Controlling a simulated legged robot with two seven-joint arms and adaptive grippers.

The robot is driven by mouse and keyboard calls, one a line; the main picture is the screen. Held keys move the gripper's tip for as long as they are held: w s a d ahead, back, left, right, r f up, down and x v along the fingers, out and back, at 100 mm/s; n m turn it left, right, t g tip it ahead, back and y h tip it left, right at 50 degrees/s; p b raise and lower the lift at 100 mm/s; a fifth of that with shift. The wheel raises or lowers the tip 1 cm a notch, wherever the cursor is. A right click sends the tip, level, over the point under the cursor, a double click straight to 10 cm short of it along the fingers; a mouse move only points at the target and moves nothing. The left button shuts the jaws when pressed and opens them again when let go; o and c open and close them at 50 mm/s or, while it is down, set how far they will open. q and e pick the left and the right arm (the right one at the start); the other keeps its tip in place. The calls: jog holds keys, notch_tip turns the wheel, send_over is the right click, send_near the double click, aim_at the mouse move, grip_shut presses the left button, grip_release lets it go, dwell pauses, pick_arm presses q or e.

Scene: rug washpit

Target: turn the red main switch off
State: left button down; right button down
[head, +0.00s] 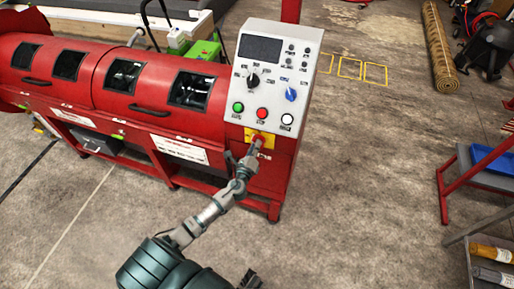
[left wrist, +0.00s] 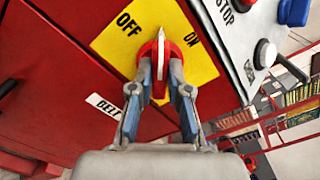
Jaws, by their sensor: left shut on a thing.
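The red main switch (left wrist: 152,52) is a round knob with a white pointer on a yellow plate (left wrist: 205,68) marked OFF and ON. In the left wrist view the pointer stands upright in the picture, between the two words. In the head view the switch (head: 258,139) sits low on the machine's control column. My left gripper (left wrist: 161,72) is shut on the knob, one finger on each side; it also shows in the head view (head: 251,152). A small dark part at the bottom edge of the head view may be my right gripper; its fingers cannot be made out.
The grey control panel (head: 267,100) above has a green button (head: 238,107), a red button (head: 262,113), a white button (head: 287,119) and knobs. The red drum machine (head: 110,82) extends left. A red-framed rack (head: 443,190) stands right. The floor between is clear.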

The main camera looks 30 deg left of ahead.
pick_arm(q)
jog(key=shift+s+a+f+n+b, duration=0.15)
jog(key=shift+n+b, duration=0.3)
jog(key=shift+n, duration=1.5)
jog(key=shift+w+a+f+n+b, duration=0.1)
jog(key=shift+n+b, duration=0.3)
jog(key=shift+n, duration=1.55)
pick_arm(e)
jog(key=shift+w+a+r, duration=0.1)
jog(key=shift+w+r, duration=0.35)
jog(key=shift+r, duration=0.25)
jog(key=shift+w+r, duration=0.5)
jog(key=shift+r, duration=0.25)
jog(key=shift+w+a+r, duration=0.1)
jog(key=shift+w+r, duration=0.35)
jog(key=shift+r, duration=0.25)
pick_arm(q)
jog(key=shift+n, duration=0.3)
pick_arm(e)
jog(key=shift+w+r, duration=0.1)
pick_arm(q)
jog(key=shift+f, duration=0.1)
jog(key=c, duration=1.4)
grip_release()
jog(key=shift+s, duration=0.1)
jog(key=shift+o, duration=1.4)
jog(key=shift+a, duration=0.15)
pick_arm(e)
jog(key=shift+a, duration=0.1)
